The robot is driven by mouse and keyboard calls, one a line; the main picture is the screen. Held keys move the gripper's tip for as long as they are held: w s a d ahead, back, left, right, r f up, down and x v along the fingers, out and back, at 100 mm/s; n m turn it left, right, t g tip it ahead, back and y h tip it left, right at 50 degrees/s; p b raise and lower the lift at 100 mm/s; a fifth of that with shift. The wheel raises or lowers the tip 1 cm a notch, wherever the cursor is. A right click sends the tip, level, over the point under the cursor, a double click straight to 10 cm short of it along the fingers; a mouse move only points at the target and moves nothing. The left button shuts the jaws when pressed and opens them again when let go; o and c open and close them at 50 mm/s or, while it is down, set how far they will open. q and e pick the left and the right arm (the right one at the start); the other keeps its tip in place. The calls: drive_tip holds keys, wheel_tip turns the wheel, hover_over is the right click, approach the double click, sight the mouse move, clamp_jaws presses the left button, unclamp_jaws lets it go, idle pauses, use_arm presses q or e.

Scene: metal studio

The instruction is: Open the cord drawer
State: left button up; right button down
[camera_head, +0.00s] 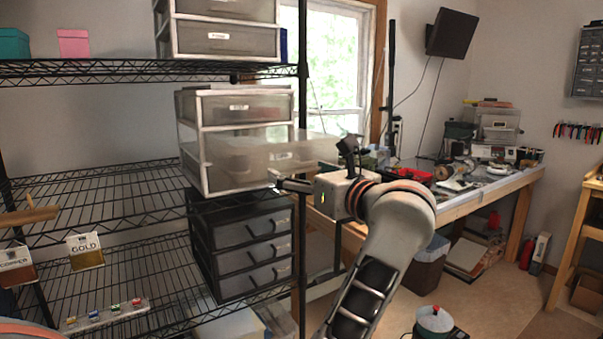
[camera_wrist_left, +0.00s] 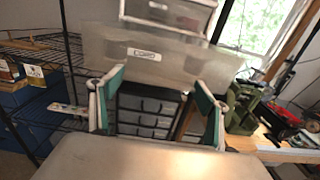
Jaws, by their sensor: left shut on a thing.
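The cord drawer (camera_head: 300,150) is a translucent grey drawer in a white-framed unit (camera_head: 202,165) on the black wire shelf. It sticks out of the unit to the right, partly open. In the left wrist view its labelled front (camera_wrist_left: 190,57) spans the upper middle, tilted in the picture. My left gripper (camera_head: 284,182) is at the drawer's lower front. In the left wrist view, its two green-padded fingers (camera_wrist_left: 158,88) stand well apart at the lower edge of the drawer front, holding it; the exact contact is hard to see. My right gripper is in neither view.
A black three-drawer unit (camera_head: 245,245) stands directly below. Another drawer unit (camera_head: 222,40) is on the shelf above. A wooden workbench (camera_head: 465,200) with clutter is at the right. Tags hang from the wire shelf (camera_head: 110,205) at the left.

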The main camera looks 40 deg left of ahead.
use_arm(q)
drive_tip(key=o, duration=1.6)
drive_tip(key=shift+r, duration=0.15)
wheel_tip(320, 180, up, 10)
drive_tip(key=shift+f, duration=0.1)
